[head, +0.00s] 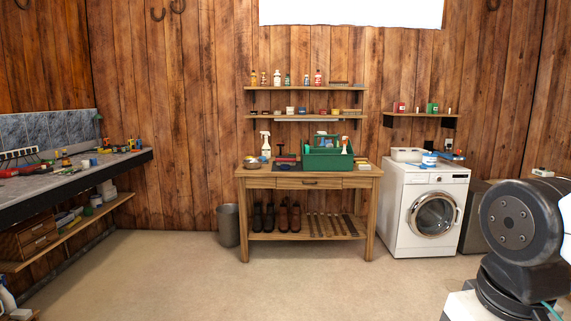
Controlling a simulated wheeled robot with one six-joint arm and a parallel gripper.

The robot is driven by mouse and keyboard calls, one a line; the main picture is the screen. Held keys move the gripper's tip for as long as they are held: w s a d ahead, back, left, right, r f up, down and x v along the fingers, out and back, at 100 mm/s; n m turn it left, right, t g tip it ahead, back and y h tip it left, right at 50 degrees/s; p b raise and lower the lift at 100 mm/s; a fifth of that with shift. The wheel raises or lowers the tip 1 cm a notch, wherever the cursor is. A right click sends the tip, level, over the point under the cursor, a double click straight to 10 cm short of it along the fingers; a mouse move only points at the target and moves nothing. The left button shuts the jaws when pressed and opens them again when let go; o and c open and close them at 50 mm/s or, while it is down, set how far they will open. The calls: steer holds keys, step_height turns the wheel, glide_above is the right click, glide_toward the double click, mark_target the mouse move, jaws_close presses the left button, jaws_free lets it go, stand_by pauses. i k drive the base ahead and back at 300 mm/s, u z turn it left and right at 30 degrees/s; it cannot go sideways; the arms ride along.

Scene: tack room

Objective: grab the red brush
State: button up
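A small dark red item (286,157) lies on the wooden table (258,170), just left of the green caddy (327,160). It may be the red brush, but it is too small to tell for sure. The table stands against the far wall, across the floor from me. My gripper is out of view; only part of my arm shows at the right edge.
A washing machine (424,212) stands right of the table, and a grey bin (228,225) left of it. A cluttered workbench (60,176) runs along the left wall. Boots and a row of slim items fill the table's lower shelf. The floor (240,290) ahead is clear.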

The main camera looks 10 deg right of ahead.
mark_target(281, 161)
steer(key=i, duration=4.1)
steer(key=u, duration=0.2)
steer(key=i, duration=1.9)
steer(key=u, duration=0.15)
